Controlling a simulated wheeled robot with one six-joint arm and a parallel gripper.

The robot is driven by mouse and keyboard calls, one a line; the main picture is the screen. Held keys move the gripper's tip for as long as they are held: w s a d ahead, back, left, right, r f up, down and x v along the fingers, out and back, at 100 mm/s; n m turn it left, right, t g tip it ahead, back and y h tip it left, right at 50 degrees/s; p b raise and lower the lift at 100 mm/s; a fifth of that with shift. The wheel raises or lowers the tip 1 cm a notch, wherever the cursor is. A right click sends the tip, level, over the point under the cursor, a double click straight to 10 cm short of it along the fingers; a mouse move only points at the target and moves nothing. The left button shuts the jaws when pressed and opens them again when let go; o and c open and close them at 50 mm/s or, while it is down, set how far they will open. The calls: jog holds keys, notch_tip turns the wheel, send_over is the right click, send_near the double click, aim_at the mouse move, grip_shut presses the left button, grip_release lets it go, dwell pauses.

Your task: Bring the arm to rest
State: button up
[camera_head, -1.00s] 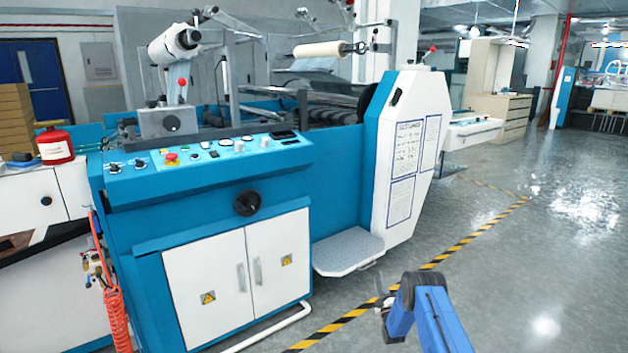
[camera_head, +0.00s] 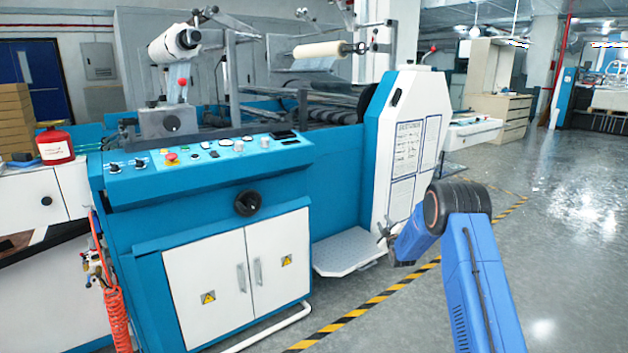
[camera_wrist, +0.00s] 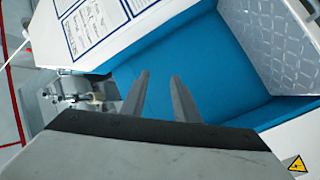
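My gripper (camera_head: 386,237) is in the head view at the end of my blue arm, in front of the white end housing of the laminating machine (camera_head: 340,165). In the wrist view, the two grey fingers of my gripper (camera_wrist: 159,90) stand apart with nothing between them. The machine's blue side panel (camera_wrist: 205,60) lies beyond the fingertips, and no contact shows. My arm is bent at its dark elbow joint, right of the machine.
A metal step plate (camera_head: 350,252) juts from the machine's base, near my gripper. White cabinet doors (camera_head: 237,275), a control panel (camera_head: 205,165) and a red canister (camera_head: 55,146) are to the left. Open grey floor (camera_head: 570,230) lies to the right.

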jog(key=s+r+m+g, duration=0.2)
jog(key=s+r, duration=0.4)
jog(key=r, duration=0.3)
jog(key=s+r+m+g, duration=0.1)
jog(key=s+r, duration=0.4)
jog(key=s, duration=0.4)
jog(key=s+r+m+g+h, duration=0.15)
jog(key=s+r, duration=0.25)
jog(key=s, duration=0.4)
jog(key=s+r+m+g, duration=0.1)
jog(key=s+r+g, duration=0.1)
jog(key=s+r, duration=0.5)
jog(key=s+a+f+m+g, duration=0.1)
jog(key=s+f+g, duration=0.1)
jog(key=s, duration=1.5)
jog(key=s+f+m+g, duration=0.2)
jog(key=s, duration=1.6)
jog(key=s+a+f+m+g, duration=0.1)
jog(key=s+f+m+g, duration=0.1)
jog(key=s, duration=1.5)
jog(key=shift+s+a+f+g, duration=0.15)
jog(key=shift+a+f+g, duration=0.2)
jog(key=shift+f, duration=0.2)
jog(key=shift+y, duration=0.25)
